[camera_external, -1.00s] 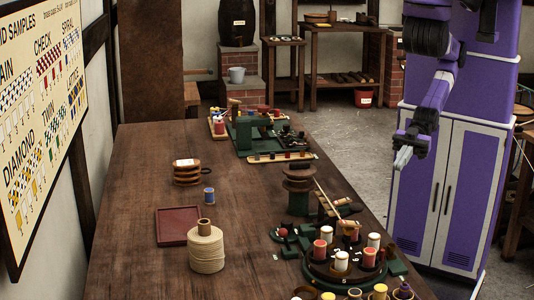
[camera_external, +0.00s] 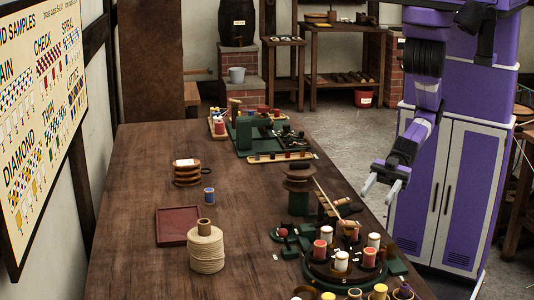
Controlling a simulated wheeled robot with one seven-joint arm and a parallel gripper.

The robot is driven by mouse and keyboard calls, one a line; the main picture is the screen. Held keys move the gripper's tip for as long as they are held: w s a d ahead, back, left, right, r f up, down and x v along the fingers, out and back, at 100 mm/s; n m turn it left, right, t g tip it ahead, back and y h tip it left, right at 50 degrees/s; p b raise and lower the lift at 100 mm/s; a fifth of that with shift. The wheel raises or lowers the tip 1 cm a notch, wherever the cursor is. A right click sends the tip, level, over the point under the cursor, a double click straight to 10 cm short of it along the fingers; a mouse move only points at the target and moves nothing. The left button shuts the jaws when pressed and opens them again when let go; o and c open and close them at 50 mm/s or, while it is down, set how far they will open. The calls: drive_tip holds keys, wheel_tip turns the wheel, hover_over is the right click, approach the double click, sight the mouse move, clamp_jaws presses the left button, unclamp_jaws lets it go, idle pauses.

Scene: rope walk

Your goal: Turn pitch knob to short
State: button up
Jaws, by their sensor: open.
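My gripper (camera_external: 381,190) is open and empty, at the right edge of the table, to the right of the braiding machine (camera_external: 343,262). The machine is a round, dark green plate with red, white and yellow bobbins standing on it, at the front right of the table. A small red knob (camera_external: 283,232) sits on a green part at the machine's left side. I cannot tell whether it is the pitch knob, and no short mark is readable. My gripper is apart from all of these.
A cream twine spool (camera_external: 206,250), a red tray (camera_external: 171,228), a blue spool (camera_external: 209,195) and stacked wooden rings (camera_external: 187,172) stand on the table (camera_external: 130,255). A green device (camera_external: 262,133) is at the far end. The table's left front is clear.

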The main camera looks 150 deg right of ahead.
drive_tip(key=w+r+m+t+h+b, duration=0.25)
drive_tip(key=w+b, duration=0.45)
drive_tip(key=w, duration=0.4)
drive_tip(key=w+r+m+t+h+b, duration=0.1)
drive_tip(key=w+r+m+b, duration=0.4)
drive_tip(key=w, duration=0.6)
drive_tip(key=w+d+r+m+g+h+b, duration=0.3)
drive_tip(key=d+r+h+b, duration=0.1)
drive_tip(key=h+b, duration=0.15)
drive_tip(key=m+g+y+b, duration=0.2)
drive_tip(key=m+g, duration=0.2)
drive_tip(key=g, duration=0.8)
hover_over(289, 222)
drive_tip(key=w+a, duration=0.1)
drive_tip(key=w, duration=0.2)
wheel_tip(289, 222, down, 10)
drive_tip(key=r, duration=0.1)
drive_tip(key=s+f, duration=0.1)
drive_tip(key=s+a+f+g+y, duration=0.1)
drive_tip(key=s, duration=0.1)
drive_tip(key=s+f+g+y, duration=0.1)
drive_tip(key=f, duration=0.1)
drive_tip(key=shift+s+a, duration=0.25)
drive_tip(key=shift+a, duration=0.15)
drive_tip(key=shift+s+f+g, duration=0.1)
drive_tip(key=shift+f+g, duration=0.15)
drive_tip(key=b+x, duration=0.3)
drive_tip(key=x, duration=0.4)
drive_tip(key=shift+f, duration=0.25)
